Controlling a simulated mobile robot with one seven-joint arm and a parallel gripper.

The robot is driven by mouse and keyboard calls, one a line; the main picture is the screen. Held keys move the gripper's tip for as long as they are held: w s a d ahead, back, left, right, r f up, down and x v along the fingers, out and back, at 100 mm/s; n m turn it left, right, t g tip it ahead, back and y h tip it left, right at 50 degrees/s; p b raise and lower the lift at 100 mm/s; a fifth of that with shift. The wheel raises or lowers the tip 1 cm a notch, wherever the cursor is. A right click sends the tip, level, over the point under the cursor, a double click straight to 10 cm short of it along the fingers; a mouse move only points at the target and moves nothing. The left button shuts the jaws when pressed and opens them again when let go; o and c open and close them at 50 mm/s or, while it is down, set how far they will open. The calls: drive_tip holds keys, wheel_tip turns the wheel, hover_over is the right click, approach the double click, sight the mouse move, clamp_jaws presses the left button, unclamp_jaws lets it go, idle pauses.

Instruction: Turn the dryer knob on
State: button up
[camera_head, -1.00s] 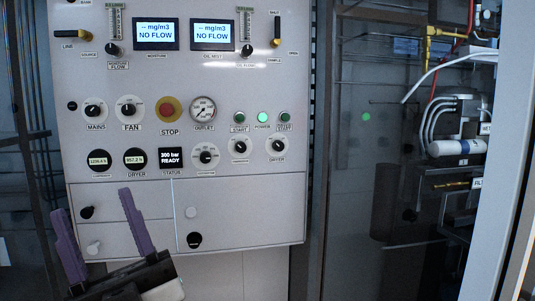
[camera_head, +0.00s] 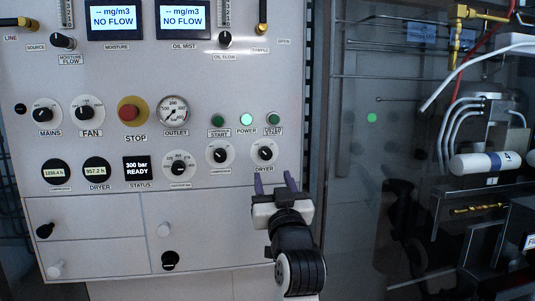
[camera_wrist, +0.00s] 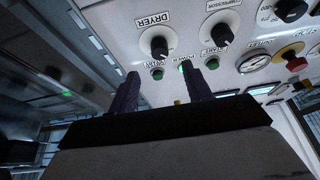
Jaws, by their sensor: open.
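The dryer knob (camera_head: 264,153) is a black knob on a round white dial at the lower right of the panel, with the DRYER label under it. In the wrist view the dryer knob (camera_wrist: 159,46) shows at upper middle, upside down. My gripper (camera_head: 275,182) is just below the dryer knob in the head view, its purple fingers pointing up at the panel. In the wrist view my gripper (camera_wrist: 163,85) is open and empty, its fingers apart. The fingers do not appear to touch the knob.
The compressor knob (camera_head: 219,154) sits close left of the dryer knob. A green button (camera_head: 272,119) is just above it, and the red stop button (camera_head: 129,113) is further left. Dark glass with pipes behind it (camera_head: 487,164) stands to the right.

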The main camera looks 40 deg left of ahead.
sight(266, 156)
drive_tip(key=p+x, duration=0.2)
drive_tip(key=x, duration=0.5)
drive_tip(key=shift+r, duration=0.2)
drive_tip(key=shift+w+a+p, duration=0.25)
drive_tip(key=shift+w+p, duration=0.05)
drive_tip(key=shift+c, duration=0.2)
drive_tip(key=c, duration=0.9)
